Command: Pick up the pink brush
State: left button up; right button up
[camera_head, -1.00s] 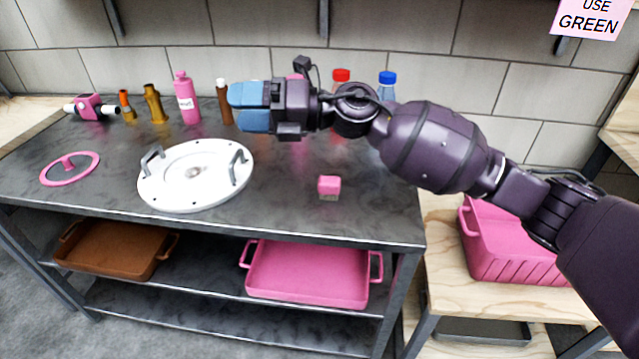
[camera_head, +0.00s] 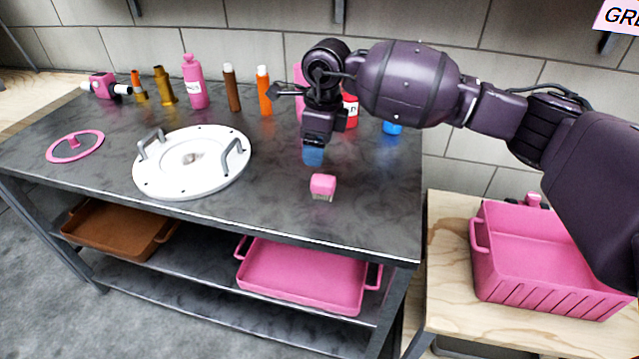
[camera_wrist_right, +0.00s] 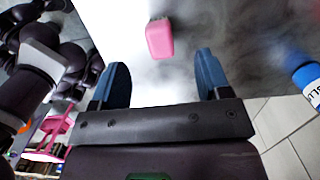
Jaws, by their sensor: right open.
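The pink brush (camera_head: 322,186) is a small pink block with a pale, bristly underside. It stands on the dark metal table (camera_head: 265,205) near the front edge, right of the white round plate. My right gripper (camera_head: 313,155) points down above the table, a little behind the brush. In the right wrist view the brush (camera_wrist_right: 159,38) shows ahead of the two blue fingers, whose gap (camera_wrist_right: 160,82) is empty. The fingers are apart and do not touch the brush. My left gripper is not in view.
The white plate (camera_head: 215,182) with two grey handles lies left of the brush. Bottles, including a pink one (camera_head: 195,82) and an orange one (camera_head: 264,90), stand along the back. A blue-capped bottle (camera_head: 392,127) is right of my gripper. A pink crate (camera_head: 545,292) stands at right.

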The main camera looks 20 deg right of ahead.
aim_at(323, 179)
jog(key=shift+s+d+h, duration=0.25)
jog(key=shift+d+h, duration=0.15)
jog(key=shift+d, duration=0.1)
jog(key=shift+s+g, duration=0.2)
jog(key=shift+g, duration=0.1)
jog(key=shift+f, duration=0.25)
notch_tip(323, 179, down, 4)
jog(key=shift+f+b, duration=0.25)
jog(key=shift+b, duration=0.25)
jog(key=shift+f, duration=0.65)
notch_tip(323, 179, down, 4)
jog(key=shift+s+a+f+b, duration=0.1)
jog(key=shift+f+b, duration=0.1)
jog(key=shift+b, duration=0.5)
jog(key=shift+f, duration=0.2)
jog(key=shift+r, duration=0.15)
jog(key=shift+c, duration=0.7)
jog(key=c, duration=0.7)
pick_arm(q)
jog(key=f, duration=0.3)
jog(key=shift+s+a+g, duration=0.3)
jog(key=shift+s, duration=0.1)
pick_arm(e)
jog(key=shift+c, duration=0.8)
